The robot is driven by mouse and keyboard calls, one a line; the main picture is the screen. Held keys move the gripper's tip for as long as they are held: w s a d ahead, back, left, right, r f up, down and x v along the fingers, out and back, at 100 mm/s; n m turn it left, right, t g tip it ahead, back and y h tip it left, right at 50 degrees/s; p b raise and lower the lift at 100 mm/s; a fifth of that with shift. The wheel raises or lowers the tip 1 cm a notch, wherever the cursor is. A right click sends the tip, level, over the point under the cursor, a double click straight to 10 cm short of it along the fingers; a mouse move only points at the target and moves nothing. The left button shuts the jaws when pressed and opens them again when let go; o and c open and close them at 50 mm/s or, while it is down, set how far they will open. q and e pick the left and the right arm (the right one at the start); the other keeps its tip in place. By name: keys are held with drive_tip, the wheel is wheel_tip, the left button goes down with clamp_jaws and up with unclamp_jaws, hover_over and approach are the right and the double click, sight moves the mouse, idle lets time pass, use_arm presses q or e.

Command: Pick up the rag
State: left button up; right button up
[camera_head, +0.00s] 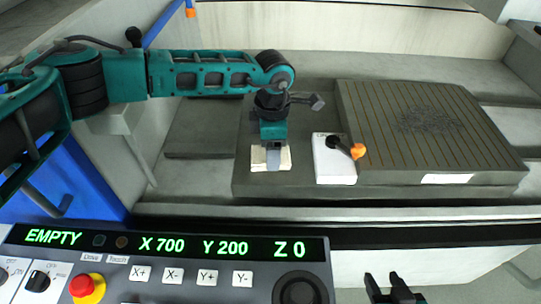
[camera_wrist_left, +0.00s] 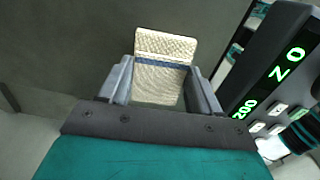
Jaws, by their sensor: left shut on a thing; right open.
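The rag (camera_head: 258,158) is a small cream quilted cloth at the left end of the grey machine table. It also shows in the left wrist view (camera_wrist_left: 165,44), with a blue stripe across it. My left gripper (camera_head: 272,160) points down over the rag and is shut on it, a finger on either side in the wrist view. I cannot tell whether the rag is clear of the table. My right gripper (camera_head: 393,287) is open and empty at the bottom, apart from the rag.
A white block with a black and orange handle (camera_head: 335,158) stands just right of the rag. A grooved grey plate (camera_head: 430,125) fills the right. The control panel (camera_head: 170,262) reads EMPTY, X 700, Y 200, Z 0 in front.

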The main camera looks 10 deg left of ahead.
use_arm(q)
drive_tip(key=shift+c, duration=0.9)
drive_tip(key=shift+r, duration=0.15)
wheel_tip(320, 180, up, 20)
drive_tip(key=o, duration=0.5)
drive_tip(key=c, duration=0.4)
drive_tip(key=shift+f, duration=0.2)
